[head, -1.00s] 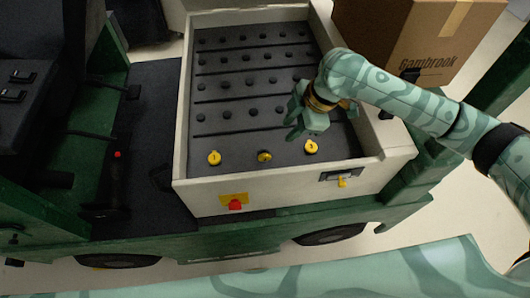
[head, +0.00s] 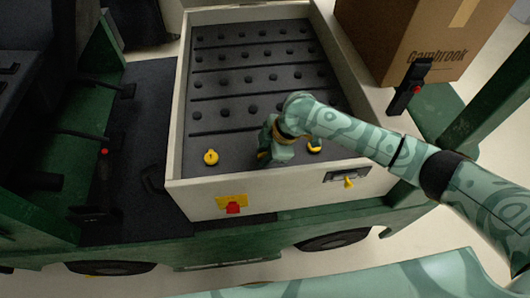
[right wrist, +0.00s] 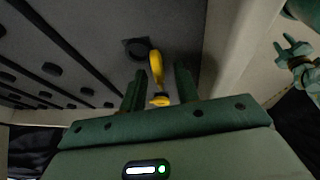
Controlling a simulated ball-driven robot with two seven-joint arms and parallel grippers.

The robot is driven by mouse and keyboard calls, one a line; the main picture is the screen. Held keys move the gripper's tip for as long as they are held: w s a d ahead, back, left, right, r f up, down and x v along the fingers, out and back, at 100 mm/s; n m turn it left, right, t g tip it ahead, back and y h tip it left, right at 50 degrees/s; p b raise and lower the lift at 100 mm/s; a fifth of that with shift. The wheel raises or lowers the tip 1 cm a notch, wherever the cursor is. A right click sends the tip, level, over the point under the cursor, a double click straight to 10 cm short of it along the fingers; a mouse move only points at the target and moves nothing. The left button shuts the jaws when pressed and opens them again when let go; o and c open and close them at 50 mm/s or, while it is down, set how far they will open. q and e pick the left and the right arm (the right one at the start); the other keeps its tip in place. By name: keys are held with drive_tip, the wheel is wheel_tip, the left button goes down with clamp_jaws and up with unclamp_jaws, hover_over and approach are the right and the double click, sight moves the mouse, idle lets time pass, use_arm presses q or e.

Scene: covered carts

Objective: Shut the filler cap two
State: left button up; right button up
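Three yellow filler caps line the near edge of the battery top. Cap one (head: 211,157) lies flat at left, and cap three (head: 314,146) is at right, partly behind my arm. Cap two is mostly hidden by my right gripper (head: 278,156) in the head view. The right wrist view shows cap two (right wrist: 156,70) swung up beside a dark round opening (right wrist: 137,48). My right gripper (right wrist: 160,88) is open, its fingers on either side of the cap, with no clear grip. My left gripper (right wrist: 283,42) shows small at the right wrist view's upper right, fingers apart.
A pale box wall (head: 270,189) surrounds the battery, with rows of dark plugs (head: 252,109) behind the caps. A red button (head: 233,208) and a yellow-handled latch (head: 349,182) are on its front. A cardboard box (head: 405,40) stands at the back right.

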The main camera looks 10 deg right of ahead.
clamp_jaws()
drive_tip(key=shift+r, duration=0.1)
